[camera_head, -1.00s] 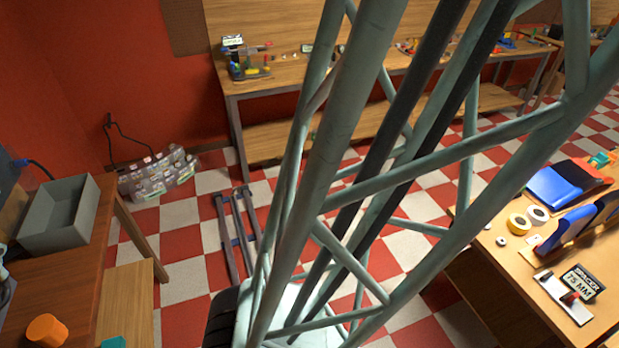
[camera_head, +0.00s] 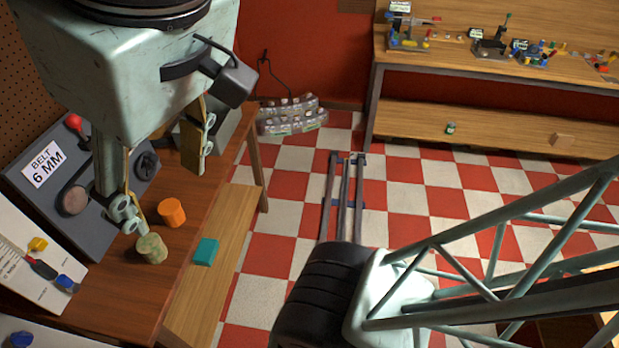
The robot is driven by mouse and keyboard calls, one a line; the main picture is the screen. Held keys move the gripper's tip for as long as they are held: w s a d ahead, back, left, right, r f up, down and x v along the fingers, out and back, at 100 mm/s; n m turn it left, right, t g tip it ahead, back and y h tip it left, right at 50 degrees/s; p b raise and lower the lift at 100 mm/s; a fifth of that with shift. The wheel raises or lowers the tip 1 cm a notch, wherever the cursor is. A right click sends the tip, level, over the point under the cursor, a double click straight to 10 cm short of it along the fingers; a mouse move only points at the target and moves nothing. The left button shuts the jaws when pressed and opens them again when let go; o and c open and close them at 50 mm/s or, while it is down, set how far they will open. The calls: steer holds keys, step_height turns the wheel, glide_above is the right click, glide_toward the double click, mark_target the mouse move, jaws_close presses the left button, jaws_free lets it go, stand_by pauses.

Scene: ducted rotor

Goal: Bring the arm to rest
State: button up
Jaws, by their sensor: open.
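My gripper (camera_head: 165,178) hangs at the upper left of the head view, over the wooden workbench (camera_head: 185,305). Its two fingers are spread wide and nothing is between them. One finger ends close to a greenish mottled cylinder (camera_head: 151,248); I cannot tell whether they touch. My arm's lattice link crosses the lower right of the view.
A grey unit (camera_head: 75,195) labelled "BELT 6 MM" stands on the bench at left, behind the gripper. A grey bin (camera_head: 225,130) is partly hidden by my gripper. Another bench (camera_head: 480,118) with small tools stands at the back right.

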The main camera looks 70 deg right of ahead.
step_height(320, 180, down, 16)
steer(key=b, duration=1.5)
steer(key=shift+b, duration=0.4)
stand_by(0.6)
